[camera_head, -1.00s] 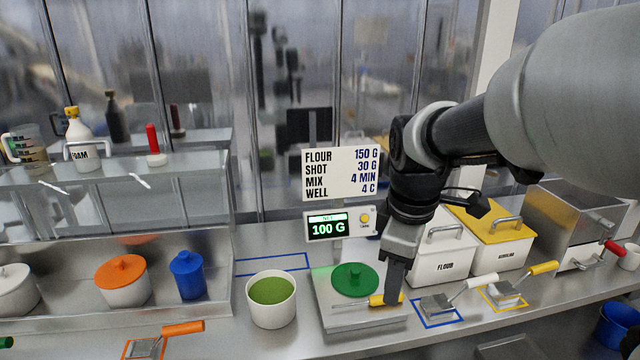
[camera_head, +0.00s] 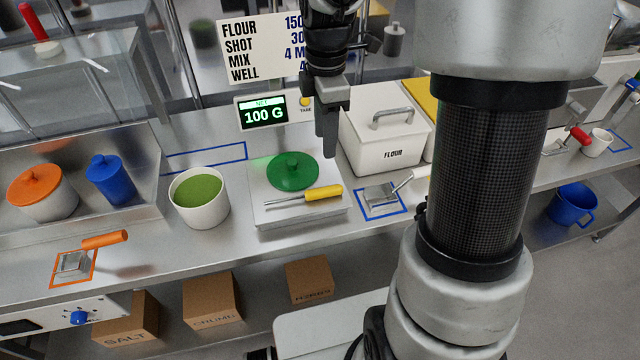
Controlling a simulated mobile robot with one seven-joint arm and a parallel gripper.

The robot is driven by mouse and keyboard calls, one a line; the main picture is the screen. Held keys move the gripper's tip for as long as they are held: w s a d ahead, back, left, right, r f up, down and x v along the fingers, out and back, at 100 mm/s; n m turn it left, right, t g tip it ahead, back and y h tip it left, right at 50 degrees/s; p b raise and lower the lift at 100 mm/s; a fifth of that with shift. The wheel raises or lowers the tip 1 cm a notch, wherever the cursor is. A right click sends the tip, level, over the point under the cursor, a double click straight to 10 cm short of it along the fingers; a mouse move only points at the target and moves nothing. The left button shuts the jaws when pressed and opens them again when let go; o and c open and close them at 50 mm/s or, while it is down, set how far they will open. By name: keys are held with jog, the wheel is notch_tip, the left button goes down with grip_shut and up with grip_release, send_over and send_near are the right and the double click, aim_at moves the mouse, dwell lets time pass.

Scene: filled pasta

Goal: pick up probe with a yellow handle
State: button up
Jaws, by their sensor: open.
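The probe with a yellow handle (camera_head: 323,193) lies on the front part of the metal scale plate (camera_head: 275,217). Its thin metal rod points left and its yellow handle lies to the right. My gripper (camera_head: 327,152) hangs above and behind the handle, pointing down, to the right of the green lid. It is apart from the probe and holds nothing that I can see. The gap between its fingers is hard to see from this side.
A white bowl of green contents (camera_head: 199,198) stands left of the scale. A white flour bin (camera_head: 385,135) is close on the right, and a scoop (camera_head: 382,194) lies in a blue outline before it. The scale display (camera_head: 263,113) reads 100 G.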

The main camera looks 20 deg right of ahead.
send_over(321, 189)
jog(key=f, duration=1)
jog(key=shift+s+d+f, duration=0.25)
jog(key=shift+s, duration=0.05)
jog(key=shift+w+a+f+p, duration=0.1)
jog(key=shift+a+f+p, duration=0.1)
jog(key=shift+f, duration=1.15)
jog(key=shift+w+a+f+p, duration=0.1)
jog(key=shift+f+p, duration=0.05)
jog(key=shift+f, duration=1.15)
grip_shut()
